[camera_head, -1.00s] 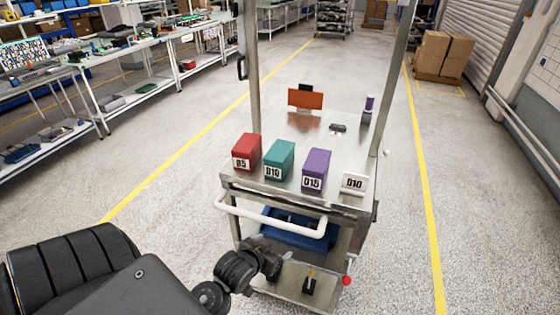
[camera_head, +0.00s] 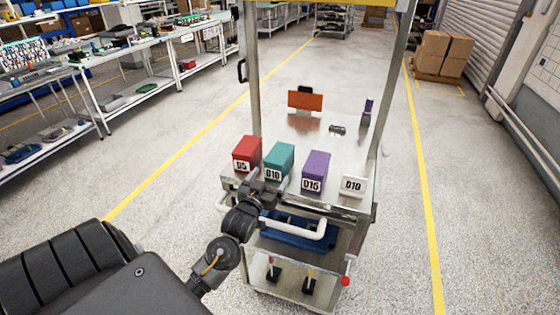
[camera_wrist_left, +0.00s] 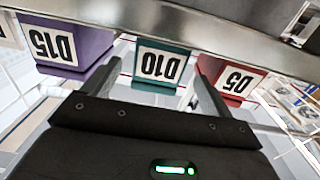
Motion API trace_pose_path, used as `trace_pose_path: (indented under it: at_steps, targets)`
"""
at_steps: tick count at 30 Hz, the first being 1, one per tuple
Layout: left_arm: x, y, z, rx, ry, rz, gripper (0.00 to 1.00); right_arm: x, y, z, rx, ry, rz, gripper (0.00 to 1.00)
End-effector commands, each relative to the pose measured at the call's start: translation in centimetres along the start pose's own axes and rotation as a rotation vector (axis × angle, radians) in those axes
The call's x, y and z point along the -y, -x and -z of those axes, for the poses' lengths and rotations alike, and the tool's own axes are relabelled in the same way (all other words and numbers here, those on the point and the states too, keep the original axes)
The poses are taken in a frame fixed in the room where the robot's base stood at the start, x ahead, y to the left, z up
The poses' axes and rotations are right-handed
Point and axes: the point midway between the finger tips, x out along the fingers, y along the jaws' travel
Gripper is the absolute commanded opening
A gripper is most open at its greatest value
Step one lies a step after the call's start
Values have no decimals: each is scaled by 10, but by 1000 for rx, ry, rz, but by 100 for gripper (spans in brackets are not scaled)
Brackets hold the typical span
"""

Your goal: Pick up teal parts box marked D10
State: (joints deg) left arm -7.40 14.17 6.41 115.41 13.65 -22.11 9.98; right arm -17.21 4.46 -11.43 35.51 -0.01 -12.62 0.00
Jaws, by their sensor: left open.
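The teal parts box (camera_head: 280,157) marked D10 stands on the cart's top shelf, between a red box (camera_head: 247,150) marked D5 and a purple box (camera_head: 316,168) marked D15. My left gripper (camera_head: 267,188) is at the shelf's front edge, just in front of the teal box and covering part of its lower front. In the left wrist view the picture is upside down; the open fingers (camera_wrist_left: 163,75) point at the teal box (camera_wrist_left: 162,66), one toward each side of its label. Nothing is held. My right gripper is not in view.
A white D10 sign (camera_head: 353,186) stands at the shelf's right front. An orange panel (camera_head: 305,101), a small dark item (camera_head: 338,129) and a purple-topped item (camera_head: 367,110) are farther back. The white handle (camera_head: 300,231) and cart posts frame the shelf. The shelf's middle is mostly clear.

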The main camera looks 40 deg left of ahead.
Motion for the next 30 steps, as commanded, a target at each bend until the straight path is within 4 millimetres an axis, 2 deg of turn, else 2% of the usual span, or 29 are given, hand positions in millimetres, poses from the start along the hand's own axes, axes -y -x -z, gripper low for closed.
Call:
trace_pose_path:
  at_steps: [4, 11, 17, 21, 30]
  targets:
    - [0, -16, 1, 1, -1, -1, 85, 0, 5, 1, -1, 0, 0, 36]
    - [0, -22, 1, 1, -1, -1, 85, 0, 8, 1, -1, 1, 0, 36]
    - [-1, -50, 3, 3, -1, 0, 85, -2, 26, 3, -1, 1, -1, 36]
    - [-2, -66, 0, 3, -1, -1, 85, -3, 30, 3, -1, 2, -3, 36]
    - [-2, -71, -2, 2, 0, -1, 85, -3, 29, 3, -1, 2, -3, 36]
